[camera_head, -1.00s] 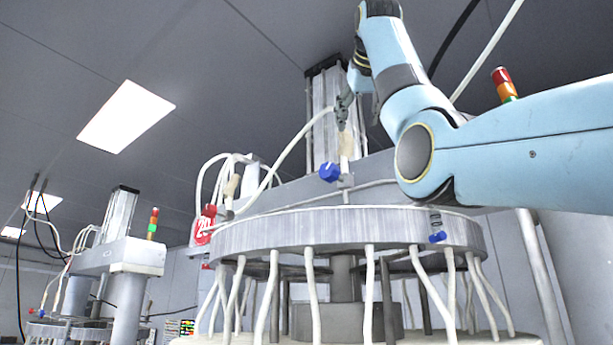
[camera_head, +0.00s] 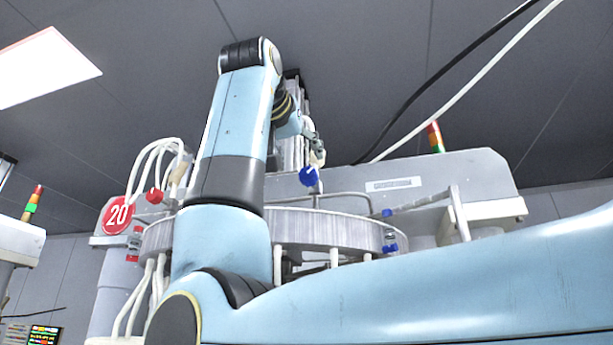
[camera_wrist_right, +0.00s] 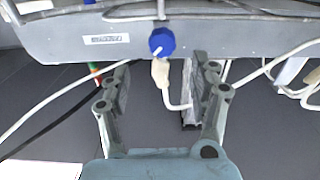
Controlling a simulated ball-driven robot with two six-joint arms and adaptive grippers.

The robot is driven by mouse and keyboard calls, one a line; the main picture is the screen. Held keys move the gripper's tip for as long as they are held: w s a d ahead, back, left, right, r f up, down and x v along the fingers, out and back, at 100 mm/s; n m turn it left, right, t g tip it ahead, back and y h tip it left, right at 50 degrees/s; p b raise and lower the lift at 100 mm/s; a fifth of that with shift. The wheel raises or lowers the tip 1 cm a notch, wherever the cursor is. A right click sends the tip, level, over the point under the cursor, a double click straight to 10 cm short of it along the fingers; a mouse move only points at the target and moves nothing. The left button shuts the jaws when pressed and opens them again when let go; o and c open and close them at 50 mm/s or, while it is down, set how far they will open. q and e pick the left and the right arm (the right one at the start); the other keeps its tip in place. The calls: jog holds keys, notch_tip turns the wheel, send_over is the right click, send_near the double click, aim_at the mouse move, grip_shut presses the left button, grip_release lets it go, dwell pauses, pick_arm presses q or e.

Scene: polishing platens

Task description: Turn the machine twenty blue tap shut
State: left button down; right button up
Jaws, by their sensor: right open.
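The blue tap (camera_head: 309,176) of machine twenty stands on a thin pipe above the grey ring, in front of the machine's beam. In the right wrist view the blue tap (camera_wrist_right: 162,42) lies just beyond the fingertips, roughly centred between them. My right gripper (camera_head: 314,139) is just above the tap in the head view; it also shows in the wrist view (camera_wrist_right: 160,74), open and apart from the tap. A pale hose fitting (camera_wrist_right: 161,73) shows between its fingers. My left gripper is not in view.
A red round sign reading 20 (camera_head: 118,214) and a red tap (camera_head: 154,196) are at the left. White hoses (camera_head: 150,160) loop nearby. My right arm hides part of the ring (camera_head: 330,228).

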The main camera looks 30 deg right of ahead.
aim_at(307, 171)
jog(key=p+x, duration=0.4)
jog(key=x, duration=0.5)
jog(key=shift+w+r, duration=0.1)
jog(key=shift+r, duration=0.05)
jog(key=shift+w+d, duration=0.25)
jog(key=shift+a, duration=0.1)
jog(key=c, duration=1.2)
